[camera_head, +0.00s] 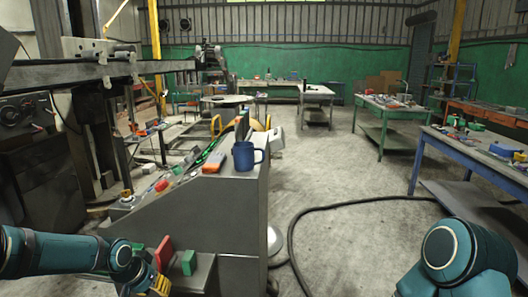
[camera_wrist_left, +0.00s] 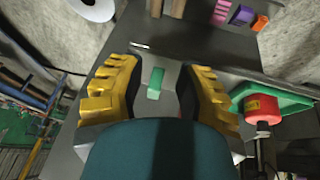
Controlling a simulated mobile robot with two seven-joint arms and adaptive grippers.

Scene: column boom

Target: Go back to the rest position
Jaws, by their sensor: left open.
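My left arm comes in at the lower left of the head view. Its yellow-fingered gripper (camera_head: 156,284) is low at the front of a grey metal console, close to a red block (camera_head: 164,255) and a green block (camera_head: 188,262). In the left wrist view the gripper (camera_wrist_left: 158,88) has its two yellow fingers wide apart. A small green block (camera_wrist_left: 155,83) shows in the gap with space on both sides, and neither finger touches it. Of my right arm only a teal link shows at the lower right of the head view; its gripper is out of view.
A black hose (camera_head: 345,205) crosses the floor. A blue workbench (camera_head: 462,160) stands at the right. The wrist view shows a red-and-yellow item (camera_wrist_left: 262,110) by a green tray (camera_wrist_left: 285,98).

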